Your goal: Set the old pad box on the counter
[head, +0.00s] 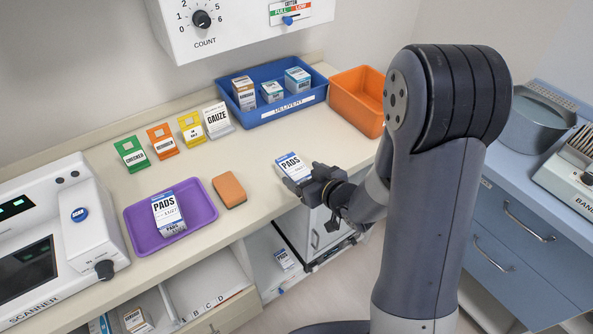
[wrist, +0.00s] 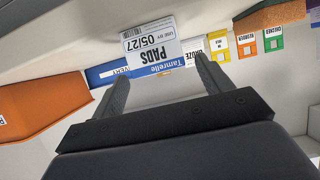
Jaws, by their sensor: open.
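A white and blue pads box (head: 290,165) stands on the counter near its front edge. In the wrist view this box (wrist: 150,45) reads 05/27 and appears upside down. My gripper (head: 303,184) is open at the counter edge, right by the box; in the wrist view its fingers (wrist: 162,85) are apart, with the box just beyond and between the tips. A second pads box (head: 168,214) leans in the purple tray (head: 207,211), its date small, seemingly 11/27. A third pads box (head: 284,258) sits low in the cabinet below the counter (head: 262,150).
An orange sponge-like block (head: 229,189) lies left of the pads box. Behind are a blue bin (head: 285,115) with several boxes, an orange bin (head: 352,100) and coloured label stands (head: 163,142). A scanner (head: 60,235) fills the left.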

